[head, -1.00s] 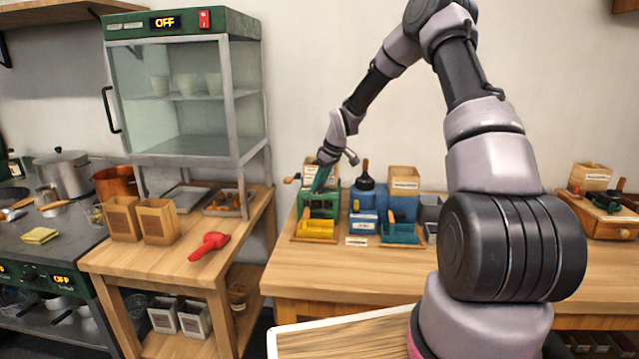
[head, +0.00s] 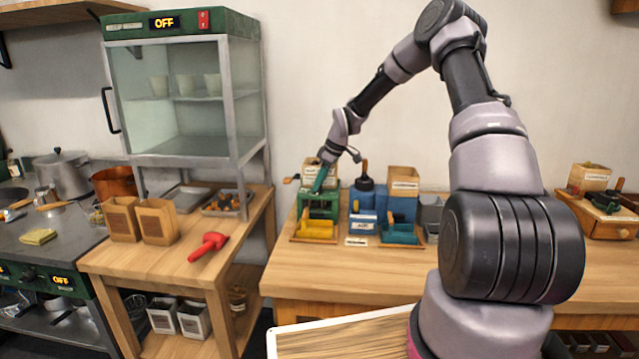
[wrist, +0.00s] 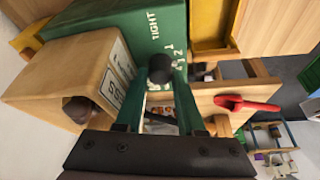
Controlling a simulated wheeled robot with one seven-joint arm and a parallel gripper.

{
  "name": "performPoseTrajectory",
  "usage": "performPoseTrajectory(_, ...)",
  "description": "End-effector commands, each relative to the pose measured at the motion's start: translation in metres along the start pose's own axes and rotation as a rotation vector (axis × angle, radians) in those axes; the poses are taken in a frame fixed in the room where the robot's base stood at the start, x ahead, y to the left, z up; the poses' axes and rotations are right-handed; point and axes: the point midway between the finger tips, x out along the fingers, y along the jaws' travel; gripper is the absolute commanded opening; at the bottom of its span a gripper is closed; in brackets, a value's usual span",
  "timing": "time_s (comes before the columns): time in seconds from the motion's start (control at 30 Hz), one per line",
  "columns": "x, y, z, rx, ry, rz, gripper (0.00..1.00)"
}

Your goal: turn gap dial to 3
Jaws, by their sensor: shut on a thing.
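The gap dial is a black round knob (wrist: 160,68) on the green machine (wrist: 103,25), beside the word TIGHT and a row of small white numbers. The machine (head: 320,203) stands at the left end of the back bench in the head view. My gripper (wrist: 160,84) is shut on the knob, with one green finger on each side. In the head view my gripper (head: 319,180) reaches down to the machine from above and hides the dial. I cannot tell which number the dial points to.
A wooden box with a label (wrist: 60,80) stands close beside the gripper. A yellow tray (head: 315,229) sits in front of the machine. A blue machine (head: 398,208) stands to its right. A red scoop (head: 208,245) lies on the left table.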

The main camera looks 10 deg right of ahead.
Motion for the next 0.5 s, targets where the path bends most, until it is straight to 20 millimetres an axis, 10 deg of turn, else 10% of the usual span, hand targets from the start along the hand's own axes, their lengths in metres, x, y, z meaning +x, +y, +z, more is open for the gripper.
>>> performPoseTrajectory(0.1, 0.0006, 0.0001, 0.0017, 0.002, -0.002, -0.001, 0.68)
performPoseTrajectory(0.5, -0.0005, 0.0014, 0.0000, 0.006, 0.001, 0.006, 0.68)
